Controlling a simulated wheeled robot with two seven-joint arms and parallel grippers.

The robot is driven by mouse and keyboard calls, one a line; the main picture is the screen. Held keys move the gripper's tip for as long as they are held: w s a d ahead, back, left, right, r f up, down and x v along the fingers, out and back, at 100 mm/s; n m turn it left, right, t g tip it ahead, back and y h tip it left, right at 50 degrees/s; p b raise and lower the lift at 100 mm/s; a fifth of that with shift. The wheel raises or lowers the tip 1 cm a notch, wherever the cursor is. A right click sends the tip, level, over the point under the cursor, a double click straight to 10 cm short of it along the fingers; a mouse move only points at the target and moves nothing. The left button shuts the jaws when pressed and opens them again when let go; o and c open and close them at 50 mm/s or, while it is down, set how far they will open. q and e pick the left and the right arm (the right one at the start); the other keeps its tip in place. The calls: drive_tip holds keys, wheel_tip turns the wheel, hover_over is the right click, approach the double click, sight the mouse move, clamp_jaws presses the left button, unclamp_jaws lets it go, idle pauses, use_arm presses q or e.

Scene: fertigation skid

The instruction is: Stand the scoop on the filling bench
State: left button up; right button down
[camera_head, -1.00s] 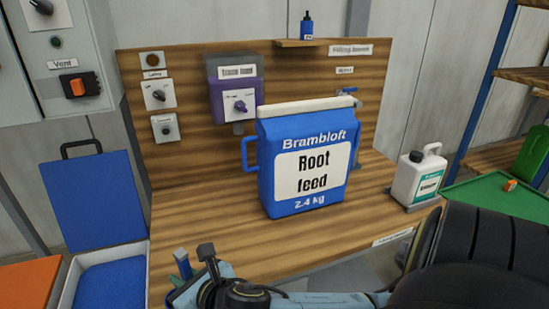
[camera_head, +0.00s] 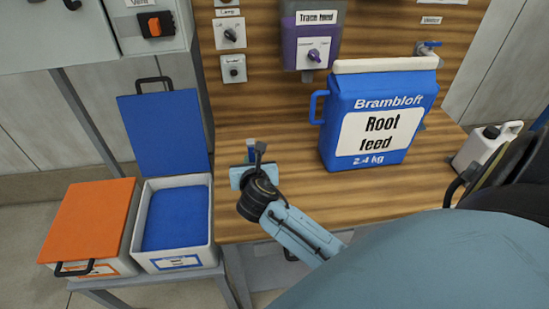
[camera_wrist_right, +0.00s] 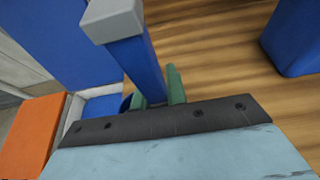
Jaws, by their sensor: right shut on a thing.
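My right gripper (camera_head: 248,168) is over the left part of the wooden filling bench (camera_head: 290,200). It also shows in the right wrist view (camera_wrist_right: 157,92), its green fingers shut on the blue scoop (camera_wrist_right: 141,68). The scoop's blue handle with a grey end (camera_wrist_right: 113,18) stretches away from the fingers there; its other end is mostly hidden by the gripper. In the head view only a small blue piece of the scoop (camera_head: 250,146) shows above the gripper. I cannot tell whether the scoop touches the bench. My left gripper is not in view.
A blue Root feed bag (camera_head: 375,125) stands on the bench, right of the gripper. An open bin with blue contents (camera_head: 147,258) and an orange-lidded bin (camera_head: 90,225) stand left of the bench. A white canister (camera_head: 483,148) is at right. Bare bench lies before the bag.

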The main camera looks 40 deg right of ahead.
wheel_tip(320, 180, down, 5)
drive_tip(key=shift+r+b, duration=0.1)
drive_tip(key=shift+b, duration=0.5)
drive_tip(key=shift+f, duration=0.5)
drive_tip(key=shift+f+b, duration=0.6)
drive_tip(key=shift+f, duration=0.85)
drive_tip(key=shift+f, duration=0.2)
drive_tip(key=c, duration=1.4)
unclamp_jaws()
drive_tip(key=shift+r, duration=0.15)
